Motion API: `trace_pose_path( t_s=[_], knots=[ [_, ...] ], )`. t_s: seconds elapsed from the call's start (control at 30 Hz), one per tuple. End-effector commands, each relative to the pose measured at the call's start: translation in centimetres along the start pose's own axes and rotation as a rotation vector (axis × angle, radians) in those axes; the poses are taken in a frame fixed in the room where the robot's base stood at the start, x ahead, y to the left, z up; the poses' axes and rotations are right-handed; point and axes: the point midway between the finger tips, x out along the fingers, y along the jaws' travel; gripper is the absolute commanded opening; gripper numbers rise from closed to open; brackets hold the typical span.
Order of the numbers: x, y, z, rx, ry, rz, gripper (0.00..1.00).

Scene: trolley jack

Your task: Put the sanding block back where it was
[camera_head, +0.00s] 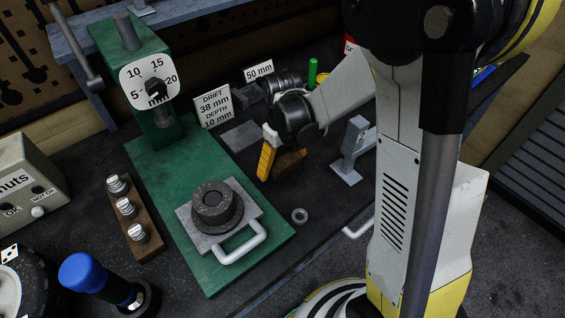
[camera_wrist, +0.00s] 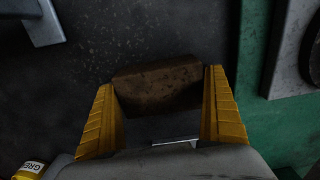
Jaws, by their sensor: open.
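The sanding block is a brown, worn block (camera_head: 289,162), low at the dark bench top just behind my gripper's yellow finger in the head view. In the wrist view the block (camera_wrist: 158,88) lies across the space between my two yellow fingers, close to both tips. My gripper (camera_wrist: 162,88) is open around it, one finger at each end; I cannot tell whether either finger touches it. In the head view my gripper (camera_head: 272,160) points down at the bench, and one finger hides part of the block.
A green press (camera_head: 160,190) with a dial and a handled plate (camera_head: 240,253) stands to the left. A metal ring (camera_head: 300,215) lies nearby. A grey metal stand (camera_head: 352,150) is close on the right. Sign cards (camera_head: 213,107) and a grey block (camera_head: 240,137) are behind.

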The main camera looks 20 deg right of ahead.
Motion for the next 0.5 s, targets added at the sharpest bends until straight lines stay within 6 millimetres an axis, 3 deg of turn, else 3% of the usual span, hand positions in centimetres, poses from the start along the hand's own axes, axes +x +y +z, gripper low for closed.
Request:
trace_pose_path(
  t_s=[0.5],
  knots=[
    [-10.4, 0.0, 0.0, 0.0, 0.0, 0.0, 1.0]
  ],
)
